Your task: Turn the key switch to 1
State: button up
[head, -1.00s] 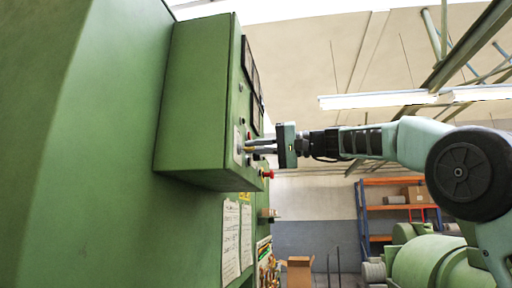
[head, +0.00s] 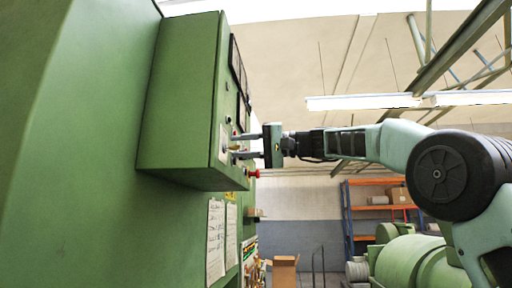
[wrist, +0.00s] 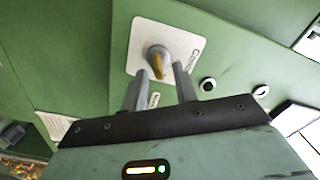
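The key switch (wrist: 157,60) is a round grey knob with a yellow-brown key or handle, set on a white plate (wrist: 182,43) on the green control box. In the wrist view the yellow part points down toward my gripper; its numbered position cannot be read. In the head view the white plate (head: 222,142) shows on the box's right face, and the switch is too small to read. My gripper (head: 234,146) is open in front of it, its two fingers spread. In the wrist view the fingertips (wrist: 158,72) lie below and to either side of the knob, seemingly clear of it.
The green control box (head: 180,95) juts from a large green machine (head: 75,130). A red button (head: 253,173) sticks out near the gripper's underside. Other small buttons (wrist: 208,84) lie right of the plate. Open space lies behind my gripper.

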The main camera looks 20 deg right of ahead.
jog(key=b+v, duration=0.5)
jog(key=v, duration=1.2)
jog(key=shift+f, duration=0.1)
